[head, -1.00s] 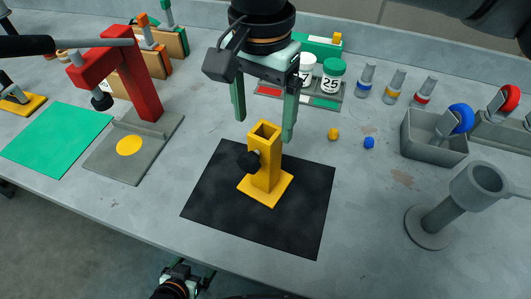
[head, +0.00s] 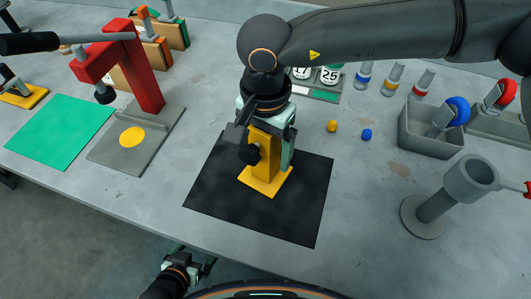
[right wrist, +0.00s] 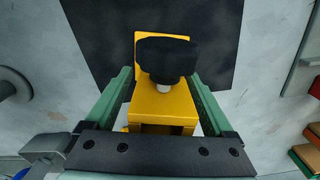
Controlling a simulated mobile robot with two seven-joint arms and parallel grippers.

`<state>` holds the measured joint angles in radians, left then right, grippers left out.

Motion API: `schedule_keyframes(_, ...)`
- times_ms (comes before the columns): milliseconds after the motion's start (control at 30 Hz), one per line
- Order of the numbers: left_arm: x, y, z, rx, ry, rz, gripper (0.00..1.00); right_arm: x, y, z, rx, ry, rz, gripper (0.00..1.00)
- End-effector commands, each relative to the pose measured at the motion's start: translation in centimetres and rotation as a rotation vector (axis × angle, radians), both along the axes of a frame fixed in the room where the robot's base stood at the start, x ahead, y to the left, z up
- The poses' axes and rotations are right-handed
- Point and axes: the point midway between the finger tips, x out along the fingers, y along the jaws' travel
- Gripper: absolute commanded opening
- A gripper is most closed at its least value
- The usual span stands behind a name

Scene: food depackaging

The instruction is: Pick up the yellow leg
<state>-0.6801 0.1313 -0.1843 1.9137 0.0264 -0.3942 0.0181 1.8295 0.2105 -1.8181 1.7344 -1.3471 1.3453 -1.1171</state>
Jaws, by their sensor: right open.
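The yellow leg (head: 264,178), an upright square post on a flat base with a black knob on its side, stands on the black mat (head: 310,210). My right gripper (head: 268,160) is lowered over the top of the leg from above. In the right wrist view the yellow leg (right wrist: 160,108) stands between the two green fingers of my right gripper (right wrist: 160,85), which are apart. Whether either finger touches it I cannot tell. The leg's top is hidden in the head view. My left gripper (head: 193,262) is low, in front of the table edge, its fingers apart and empty.
A red press (head: 147,75) on a grey base and a green mat (head: 60,132) are at the left. Two small knobs, yellow (head: 331,126) and blue (head: 367,134), lie right of the mat. A grey bin (head: 430,145) and a grey stand (head: 430,210) are farther right.

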Motion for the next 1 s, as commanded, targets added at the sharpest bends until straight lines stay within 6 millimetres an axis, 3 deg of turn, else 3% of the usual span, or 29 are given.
schedule_keyframes(67,0.04,0.00,0.01,0.000,-0.001,0.000,1.00,-0.01,0.01,0.01,0.000,0.000,0.000,0.83)
schedule_keyframes(800,0.11,0.01,0.05,0.000,-0.002,0.000,1.00,-0.01,-0.01,0.06,-0.001,0.001,0.000,0.00)
schedule_keyframes(1000,0.12,0.01,0.06,0.000,-0.002,0.000,1.00,0.00,-0.01,0.07,-0.001,0.001,0.000,0.00)
